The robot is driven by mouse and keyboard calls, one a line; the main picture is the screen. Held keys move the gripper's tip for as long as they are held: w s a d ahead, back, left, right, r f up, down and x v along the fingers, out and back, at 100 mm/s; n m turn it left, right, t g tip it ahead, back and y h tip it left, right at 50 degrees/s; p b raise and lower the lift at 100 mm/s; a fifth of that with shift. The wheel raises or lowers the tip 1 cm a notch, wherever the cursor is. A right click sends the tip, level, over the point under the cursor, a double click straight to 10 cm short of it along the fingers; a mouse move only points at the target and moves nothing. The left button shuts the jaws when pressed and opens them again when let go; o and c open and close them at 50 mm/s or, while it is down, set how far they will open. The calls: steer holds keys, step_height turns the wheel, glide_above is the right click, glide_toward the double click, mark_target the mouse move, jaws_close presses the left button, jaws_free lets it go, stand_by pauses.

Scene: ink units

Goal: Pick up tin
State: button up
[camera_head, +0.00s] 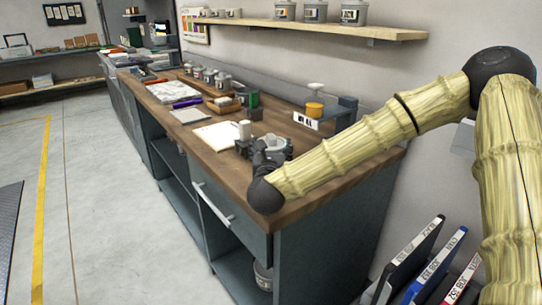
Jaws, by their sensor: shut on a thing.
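A small grey tin (273,142) is at my gripper (270,150), near the front right end of the wooden worktop (330,180). My dark gripper is shut on the tin, with its fingers around the tin's sides. The wrist and fingers hide the lower part of the tin. I cannot tell whether the tin touches the worktop or is slightly above it.
A yellow container (314,109) and a grey block (347,103) stand behind. A shelf (330,29) with several tins hangs above. Binders (432,267) stand at lower right.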

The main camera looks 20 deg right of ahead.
steer(key=shift+r, duration=0.85)
steer(key=s+b, duration=0.4)
steer(key=s, duration=0.9)
steer(key=shift+s+r, duration=0.2)
steer(key=shift+s, duration=0.1)
steer(key=shift+s+b, duration=0.15)
steer(key=shift+b, duration=1.1)
steer(key=s+b, duration=0.1)
steer(key=b, duration=0.2)
steer(key=s+b, duration=0.1)
steer(key=b, duration=0.3)
steer(key=shift+r, duration=0.25)
steer(key=shift+a, duration=0.15)
